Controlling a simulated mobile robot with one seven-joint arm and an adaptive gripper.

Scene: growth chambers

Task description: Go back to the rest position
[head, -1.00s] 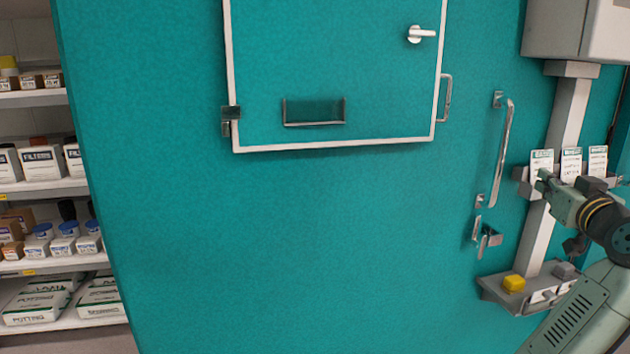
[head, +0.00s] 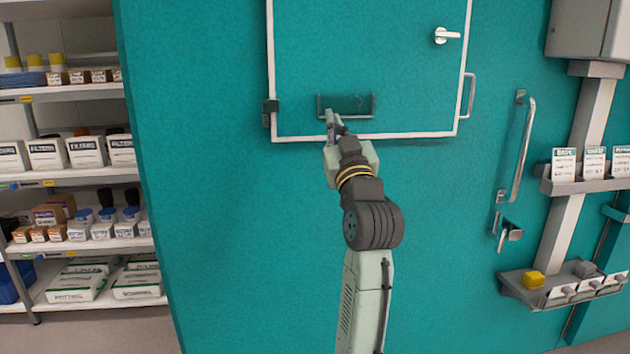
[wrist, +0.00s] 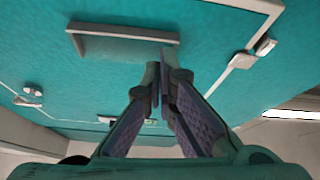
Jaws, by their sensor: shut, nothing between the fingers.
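My gripper (head: 334,122) is in the middle of the head view, at the end of my raised arm. It appears in front of the lower part of a white-framed hatch (head: 415,70) on a teal chamber wall. Its fingers overlap the left end of a small metal-framed holder (head: 373,107) on the hatch; I cannot tell whether they touch it. In the wrist view my gripper (wrist: 163,95) has its fingertips together with nothing between them. The holder's frame (wrist: 120,32) shows just beyond the tips.
A shelf unit (head: 70,180) with boxes and bottles stands at the left. The wall beside my arm is bare.

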